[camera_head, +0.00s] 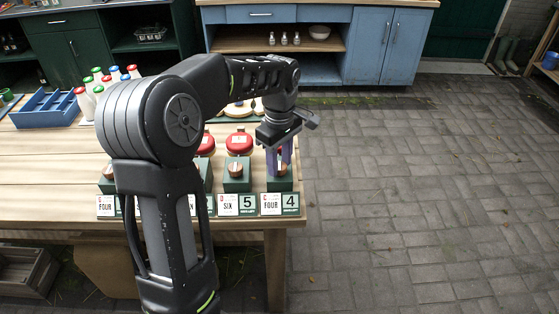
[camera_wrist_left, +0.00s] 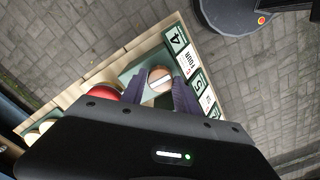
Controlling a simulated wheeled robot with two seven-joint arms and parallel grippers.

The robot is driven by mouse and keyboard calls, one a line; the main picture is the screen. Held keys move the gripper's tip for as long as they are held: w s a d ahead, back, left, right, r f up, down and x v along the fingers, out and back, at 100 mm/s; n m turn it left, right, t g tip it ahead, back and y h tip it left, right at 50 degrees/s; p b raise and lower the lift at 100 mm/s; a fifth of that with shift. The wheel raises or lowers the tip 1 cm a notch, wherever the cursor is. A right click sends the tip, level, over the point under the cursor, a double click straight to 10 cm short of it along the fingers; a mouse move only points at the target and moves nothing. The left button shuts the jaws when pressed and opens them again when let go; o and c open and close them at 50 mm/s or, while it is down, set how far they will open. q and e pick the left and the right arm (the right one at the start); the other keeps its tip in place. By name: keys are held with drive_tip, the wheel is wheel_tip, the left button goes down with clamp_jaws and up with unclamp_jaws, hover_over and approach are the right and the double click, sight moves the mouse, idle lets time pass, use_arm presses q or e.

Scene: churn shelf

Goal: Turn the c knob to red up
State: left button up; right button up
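A round wooden knob (camera_wrist_left: 160,78) with a pale bar across it sits on a green block (camera_head: 280,184) at the right end of the table, behind a FOUR 4 label (camera_head: 280,204). My left gripper (camera_head: 281,158) points down over this block. In the left wrist view, its two purple-grey fingers (camera_wrist_left: 160,95) stand apart, one on each side of the knob; I cannot tell whether they touch it. Another wooden knob (camera_head: 235,169) on a green block stands to its left, behind a SIX 5 label (camera_head: 238,205). The letters on the labels are too small to read surely. My right gripper is not in view.
Red-lidded jars (camera_head: 239,143) stand just behind the knobs. A blue crate (camera_head: 46,109) and several bottles with coloured caps (camera_head: 115,74) are at the back left of the table (camera_head: 50,160). Paved floor (camera_head: 430,190) right of the table is clear. Blue cabinets (camera_head: 385,45) stand behind.

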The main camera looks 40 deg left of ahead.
sight(280, 166)
use_arm(q)
drive_tip(key=o, duration=0.4)
drive_tip(key=shift+r, duration=0.1)
wheel_tip(280, 166, up, 8)
drive_tip(key=shift+f+b, duration=0.2)
drive_tip(key=shift+b, duration=0.15)
idle(0.5)
